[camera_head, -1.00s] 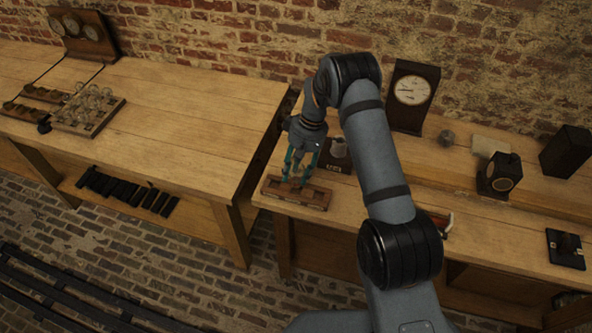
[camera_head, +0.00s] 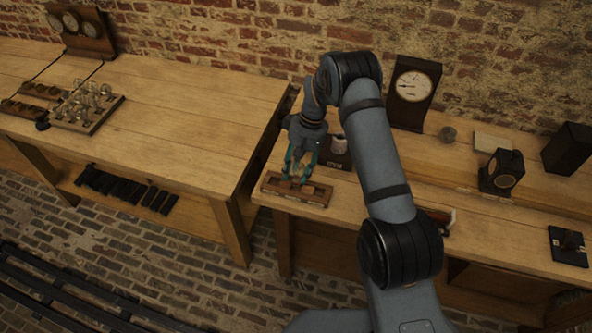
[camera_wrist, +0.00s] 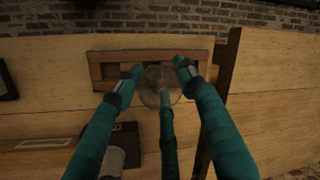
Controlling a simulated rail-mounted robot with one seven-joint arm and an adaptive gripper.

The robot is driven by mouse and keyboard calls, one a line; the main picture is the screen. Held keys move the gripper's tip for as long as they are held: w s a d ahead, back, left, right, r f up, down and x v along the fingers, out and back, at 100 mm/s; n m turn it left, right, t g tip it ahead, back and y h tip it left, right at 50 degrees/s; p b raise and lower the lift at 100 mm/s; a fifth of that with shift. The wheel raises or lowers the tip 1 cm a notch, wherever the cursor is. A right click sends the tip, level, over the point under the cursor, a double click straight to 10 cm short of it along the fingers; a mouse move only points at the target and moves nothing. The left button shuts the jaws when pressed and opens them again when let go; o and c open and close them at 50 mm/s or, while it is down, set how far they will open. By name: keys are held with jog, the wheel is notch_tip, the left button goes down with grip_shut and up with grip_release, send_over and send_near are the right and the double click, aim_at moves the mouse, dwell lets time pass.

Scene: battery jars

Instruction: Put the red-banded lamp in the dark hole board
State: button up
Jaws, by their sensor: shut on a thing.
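My gripper (camera_head: 298,178) has teal fingers and is shut on a clear glass lamp, which shows between the fingertips (camera_wrist: 155,82) in the wrist view. The lamp's round glass (camera_wrist: 152,98) faces the wrist camera; its red band cannot be made out. The dark brown hole board (camera_head: 318,196) lies at the left end of the right bench, directly below the fingers. In the wrist view the board (camera_wrist: 200,57) lies behind the lamp, with recesses either side of it. The lamp's lower end is hidden, so I cannot tell whether it is in a hole.
A dark box with a pale jar (camera_head: 338,148) stands just behind the board. A rack of glass lamps (camera_head: 88,112) sits on the left bench (camera_head: 190,120). A gap separates the benches. A tall clock (camera_head: 412,92) and small dark boxes stand further right.

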jog(key=shift+f+b, duration=1.1)
jog(key=shift+b, duration=0.25)
dwell(0.5)
jog(key=o, duration=1)
jog(key=shift+c, duration=0.2)
jog(key=shift+o, duration=0.5)
jog(key=shift+r, duration=0.1)
jog(key=v, duration=1.2)
